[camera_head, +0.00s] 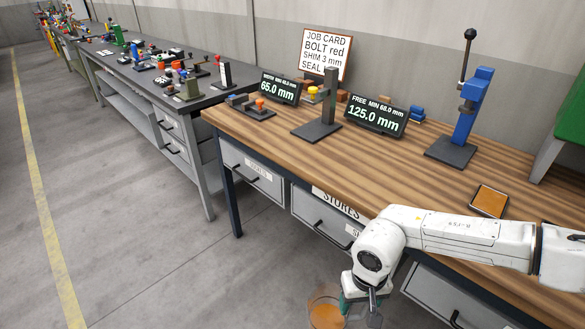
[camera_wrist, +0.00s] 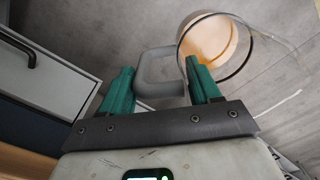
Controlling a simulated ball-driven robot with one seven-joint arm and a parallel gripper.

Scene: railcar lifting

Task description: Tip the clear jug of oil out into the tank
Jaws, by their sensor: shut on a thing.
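The clear jug (camera_head: 327,314) holds orange-brown oil and hangs in front of the bench at the bottom of the head view, partly cut off. In the wrist view the jug (camera_wrist: 212,42) shows its round rim and a grey handle (camera_wrist: 158,88). My gripper (camera_head: 361,298) is shut on that handle, with a green finger on each side in the wrist view (camera_wrist: 160,68). The jug looks roughly upright, with the oil inside. A shallow dark-rimmed box (camera_head: 473,199) with an orange-brown surface lies on the bench at right; I cannot tell whether it is the tank.
The wooden bench (camera_head: 400,170) carries a blue press (camera_head: 476,108), a dark stand (camera_head: 330,105) and two displays reading 65.0 mm (camera_head: 280,88) and 125.0 mm (camera_head: 375,117). A green thing (camera_head: 570,125) stands at the right edge. Drawers front the bench. The floor at left is clear.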

